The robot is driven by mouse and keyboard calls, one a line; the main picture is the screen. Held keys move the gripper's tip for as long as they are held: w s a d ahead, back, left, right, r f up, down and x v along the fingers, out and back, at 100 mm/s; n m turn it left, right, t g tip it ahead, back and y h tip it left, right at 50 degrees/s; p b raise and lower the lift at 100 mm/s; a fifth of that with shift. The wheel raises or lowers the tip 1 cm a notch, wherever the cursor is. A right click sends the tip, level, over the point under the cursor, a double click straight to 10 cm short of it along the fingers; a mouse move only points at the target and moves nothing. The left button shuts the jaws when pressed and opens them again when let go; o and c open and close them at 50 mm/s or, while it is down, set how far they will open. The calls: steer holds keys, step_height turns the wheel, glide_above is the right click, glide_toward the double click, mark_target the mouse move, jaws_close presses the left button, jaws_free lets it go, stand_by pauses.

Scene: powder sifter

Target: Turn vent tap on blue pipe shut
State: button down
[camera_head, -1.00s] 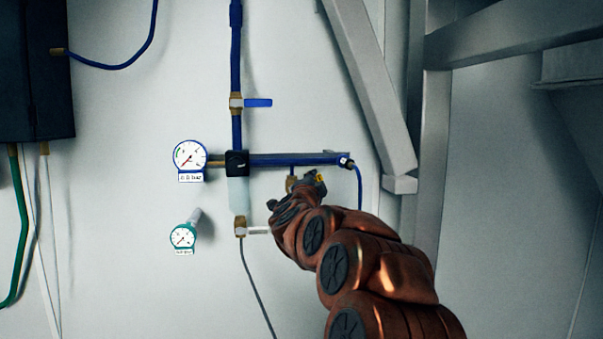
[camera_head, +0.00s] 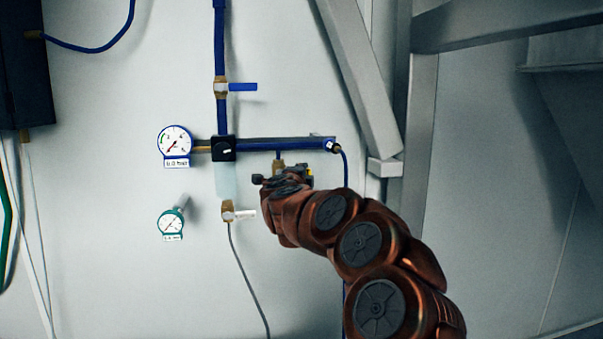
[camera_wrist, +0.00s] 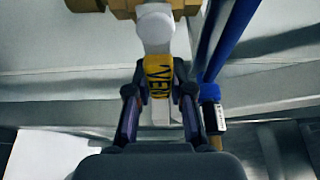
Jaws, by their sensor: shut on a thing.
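The vent tap (camera_wrist: 158,35) shows in the wrist view as a pale handle below a brass body, with a yellow band (camera_wrist: 158,72) whose lettering begins "VEN". My gripper (camera_wrist: 159,95) has its two fingers closed on either side of this handle. In the head view my gripper (camera_head: 284,182) is just under a brass fitting (camera_head: 278,167) that hangs from the horizontal blue pipe (camera_head: 280,144). My gripper hides the tap's handle there, so its angle cannot be told from that view.
A blue-handled tap (camera_head: 240,87) sits on the vertical pipe. A tap with a whitish handle (camera_head: 243,214) is close left of my gripper. Two gauges (camera_head: 174,141) (camera_head: 171,223) are further left. A slanted grey beam (camera_head: 360,80) and a post (camera_head: 420,150) stand at right.

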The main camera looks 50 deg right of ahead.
steer(key=shift+f, duration=0.1)
steer(key=c, duration=1)
jaws_free()
steer(key=v, duration=1.2)
